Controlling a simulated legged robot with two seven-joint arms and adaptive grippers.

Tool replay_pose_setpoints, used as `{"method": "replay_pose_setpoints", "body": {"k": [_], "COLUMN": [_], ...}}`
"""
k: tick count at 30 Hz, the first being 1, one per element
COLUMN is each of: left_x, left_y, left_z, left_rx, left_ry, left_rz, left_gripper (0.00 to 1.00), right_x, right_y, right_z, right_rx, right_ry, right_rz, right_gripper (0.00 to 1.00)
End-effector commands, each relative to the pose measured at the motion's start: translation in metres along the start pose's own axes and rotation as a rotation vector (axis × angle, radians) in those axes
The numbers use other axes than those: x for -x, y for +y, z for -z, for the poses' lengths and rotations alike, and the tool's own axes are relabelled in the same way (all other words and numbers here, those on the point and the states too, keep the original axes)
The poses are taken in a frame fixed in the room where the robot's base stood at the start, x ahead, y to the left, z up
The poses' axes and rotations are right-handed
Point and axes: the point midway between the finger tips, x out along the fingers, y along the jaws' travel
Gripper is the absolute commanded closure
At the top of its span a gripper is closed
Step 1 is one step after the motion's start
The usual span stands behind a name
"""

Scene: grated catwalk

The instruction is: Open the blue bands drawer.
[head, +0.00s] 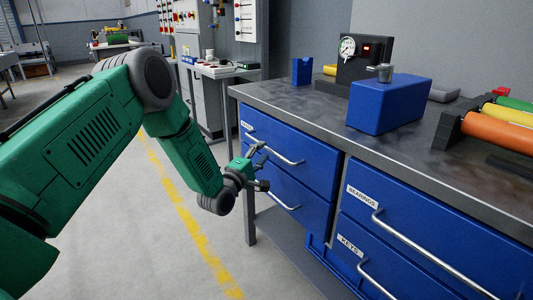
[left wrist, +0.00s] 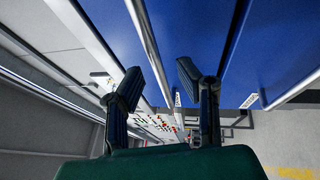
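The cabinet under the bench has blue drawers with silver bar handles. The upper left drawer (head: 290,147) and the lower left drawer (head: 295,193) are closed; the upper one's small white label (head: 247,126) is too small to read, so I cannot tell which is the bands drawer. My left gripper (head: 264,166) is open in front of these two drawers, near the left end of the upper handle (head: 285,158). In the left wrist view my open fingers (left wrist: 158,82) have that silver handle (left wrist: 147,45) running between them, without visible grip. My right gripper is not in view.
The right drawers, labelled BEARINGS (head: 362,198) and KEYS (head: 350,246), are closed. The bench top (head: 300,100) holds a blue box (head: 388,103), a gauge unit (head: 360,60) and coloured rolls (head: 497,133). Free floor with a yellow line (head: 190,230) lies left of the bench.

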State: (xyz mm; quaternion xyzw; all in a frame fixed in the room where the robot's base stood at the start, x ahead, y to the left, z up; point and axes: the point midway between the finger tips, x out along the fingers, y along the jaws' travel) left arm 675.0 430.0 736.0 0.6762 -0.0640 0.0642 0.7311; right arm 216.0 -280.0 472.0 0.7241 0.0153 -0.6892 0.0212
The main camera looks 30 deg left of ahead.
Motion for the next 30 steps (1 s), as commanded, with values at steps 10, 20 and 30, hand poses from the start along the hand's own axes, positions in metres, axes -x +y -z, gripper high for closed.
{"method": "replay_pose_setpoints", "body": {"k": [10, 20, 30], "left_x": [-0.027, -0.027, -0.026], "left_y": [0.000, 0.000, -0.002], "left_z": [0.000, 0.000, 0.001], "left_rx": [0.000, 0.000, 0.000], "left_ry": [0.000, 0.000, 0.000], "left_rz": [0.000, 0.001, 0.005], "left_gripper": [0.69, 1.00, 1.00], "right_x": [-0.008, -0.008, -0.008], "right_y": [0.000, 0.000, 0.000], "right_z": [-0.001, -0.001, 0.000], "right_rx": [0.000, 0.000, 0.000], "right_ry": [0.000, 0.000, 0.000], "right_rz": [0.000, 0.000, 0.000], "right_gripper": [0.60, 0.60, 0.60]}}
